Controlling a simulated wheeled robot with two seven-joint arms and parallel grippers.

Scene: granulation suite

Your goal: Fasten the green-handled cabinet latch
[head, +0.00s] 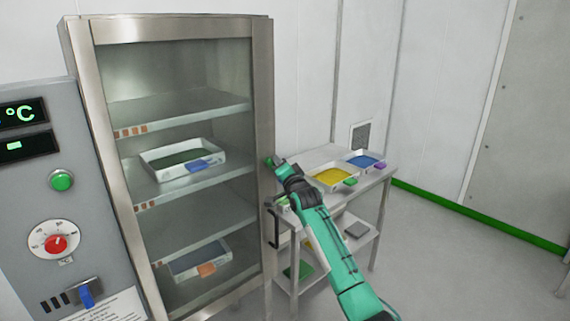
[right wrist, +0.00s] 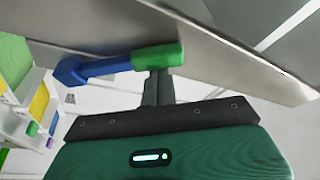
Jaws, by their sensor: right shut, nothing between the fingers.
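The cabinet (head: 265,110) has a steel frame and a glass front that looks closed. Its latch shows in the right wrist view as a blue lever (right wrist: 105,68) ending in a green handle (right wrist: 158,57), lying across the cabinet's steel edge (right wrist: 215,45). In the head view only a small green bit of the handle (head: 269,161) shows at the cabinet's right edge, mostly hidden by my gripper. My right gripper (head: 281,164) is shut and empty. Its fingertips (right wrist: 158,75) are right at the green handle; I cannot tell whether they touch. My left gripper is not in view.
Trays sit on the cabinet shelves, including a white tray (head: 150,163). A steel cart (head: 375,180) holding a yellow tray (head: 333,176) and a blue tray (head: 366,161) stands close behind my right arm. A control panel (head: 40,190) is at the left. The floor at right is clear.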

